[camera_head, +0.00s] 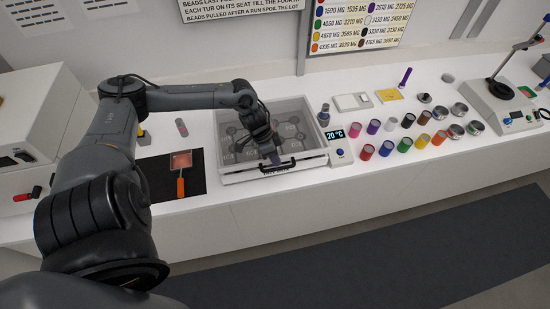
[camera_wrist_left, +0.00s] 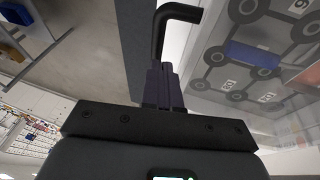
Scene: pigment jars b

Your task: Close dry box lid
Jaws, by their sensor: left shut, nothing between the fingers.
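The dry box (camera_head: 235,178) is a white box with a clear, grey-tinted lid (camera_head: 236,152) in the head view. The lid lies flat or nearly flat over the box; I cannot tell whether a small gap is left. A black handle (camera_head: 290,164) is on its front edge. My left gripper (camera_head: 275,159) is over the front of the lid, close to the handle, shut and empty. In the left wrist view the shut fingers (camera_wrist_left: 165,85) are near the black handle (camera_wrist_left: 178,12), and I cannot tell whether they touch. Dark round holders show through the lid (camera_wrist_left: 210,55). My right gripper is not in view.
A small temperature display (camera_head: 334,134) stands right of the box, with several coloured jars (camera_head: 385,148) beyond it. A black mat (camera_head: 160,178) with an orange-handled tool (camera_head: 180,185) lies to the left. The counter's front edge runs just before the box.

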